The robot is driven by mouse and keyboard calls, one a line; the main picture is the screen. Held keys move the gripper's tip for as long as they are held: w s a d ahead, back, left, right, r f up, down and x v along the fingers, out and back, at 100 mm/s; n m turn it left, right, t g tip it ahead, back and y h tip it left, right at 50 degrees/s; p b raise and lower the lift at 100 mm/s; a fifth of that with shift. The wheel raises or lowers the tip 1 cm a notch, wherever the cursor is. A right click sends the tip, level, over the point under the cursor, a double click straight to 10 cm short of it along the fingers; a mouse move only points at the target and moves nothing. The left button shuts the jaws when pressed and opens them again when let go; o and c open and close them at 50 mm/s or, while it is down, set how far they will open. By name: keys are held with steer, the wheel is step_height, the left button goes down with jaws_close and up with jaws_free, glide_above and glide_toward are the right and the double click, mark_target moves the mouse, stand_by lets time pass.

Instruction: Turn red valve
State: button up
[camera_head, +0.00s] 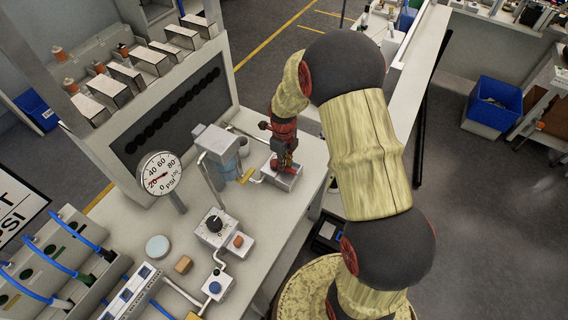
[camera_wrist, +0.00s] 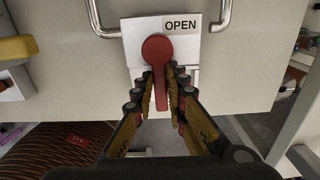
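The red valve (camera_wrist: 159,51) shows in the wrist view as a round hub with a straight lever pointing down the picture. It is mounted on a white plate (camera_wrist: 133,38) marked OPEN. My gripper (camera_wrist: 161,80) reaches over the lever, with one finger on each side of it. The fingers look open, with a narrow gap beside the lever; firm contact cannot be made out. In the head view my gripper (camera_head: 284,160) points down at the far right part of the bench, and the arm and fingers hide most of the valve.
Metal pipes (camera_wrist: 225,14) run on both sides of the plate. A pressure gauge (camera_head: 160,173), a grey box with a black knob (camera_head: 215,224) and a grey-blue block (camera_head: 218,145) stand on the white bench (camera_head: 255,215). A blue bin (camera_head: 495,103) is on the floor at right.

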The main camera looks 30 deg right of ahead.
steer(key=o, duration=0.4)
steer(key=shift+a, duration=0.2)
steer(key=shift+o, duration=0.2)
steer(key=shift+w+d+r, duration=0.1)
steer(key=shift+r, duration=0.1)
step_height(320, 180, up, 12)
steer(key=shift+f, duration=0.2)
stand_by(0.4)
